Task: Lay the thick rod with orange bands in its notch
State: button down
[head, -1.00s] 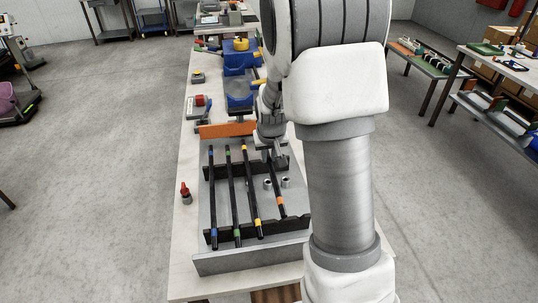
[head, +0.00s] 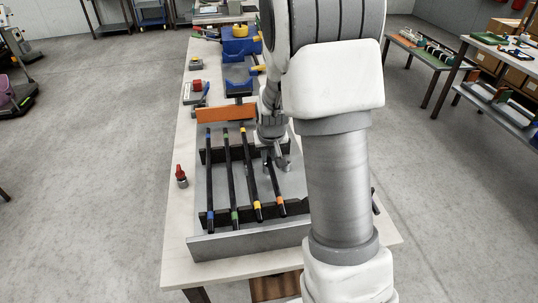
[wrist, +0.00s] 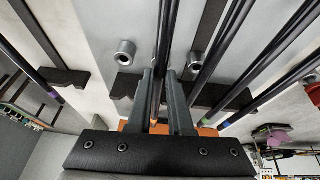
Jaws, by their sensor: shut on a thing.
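The black rod with orange bands (head: 281,201) slants over the rack, its near end above or at the front notched bar (head: 246,213). My gripper (head: 275,163) is shut on this rod near its far part. In the wrist view the fingers (wrist: 161,82) close on both sides of the rod (wrist: 165,35), and an orange band shows between them. Whether the rod touches the notches is unclear. The back notched bar (head: 215,155) is partly hidden by my gripper.
Rods with blue (head: 210,180), green (head: 230,180) and yellow (head: 250,180) bands lie to the left. Two metal cylinders (wrist: 125,53) (wrist: 196,61) stand on the plate either side of the held rod. An orange board (head: 226,115) stands behind. A red-topped bottle (head: 181,176) stands at left.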

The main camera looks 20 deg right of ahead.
dwell(0.4)
jog(key=c, duration=0.8)
grip_release()
jog(key=shift+o, duration=0.2)
jog(key=shift+r, duration=0.15)
jog(key=p+v, duration=0.2)
jog(key=v, duration=1.5)
jog(key=shift+p, duration=0.35)
jog(key=shift+r, duration=0.1)
